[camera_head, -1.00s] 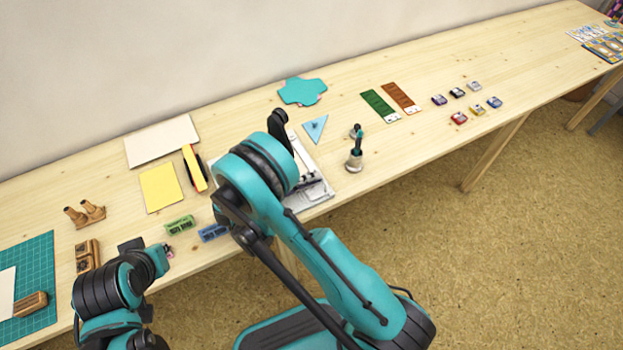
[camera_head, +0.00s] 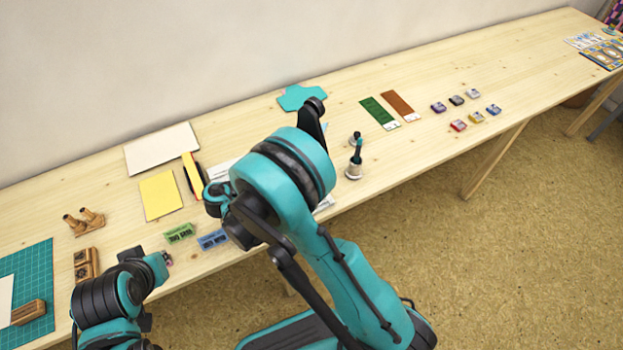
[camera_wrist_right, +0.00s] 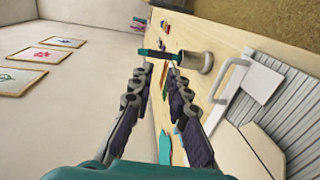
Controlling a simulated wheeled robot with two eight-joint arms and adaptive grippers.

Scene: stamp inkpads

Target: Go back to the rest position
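My right arm rises from the lower right of the head view, its teal and black joint covering part of the table. Its gripper is hidden there. In the right wrist view my right gripper (camera_wrist_right: 160,72) has its two fingers spread with a gap between them. A teal-handled tool with a pale round base (camera_wrist_right: 198,62) shows beyond the fingertips.
A yellow sheet (camera_head: 160,195), a white sheet (camera_head: 160,148) and wooden stamps (camera_head: 86,263) lie left. Several small inkpads (camera_head: 457,100) lie right. The table's right part is mostly clear.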

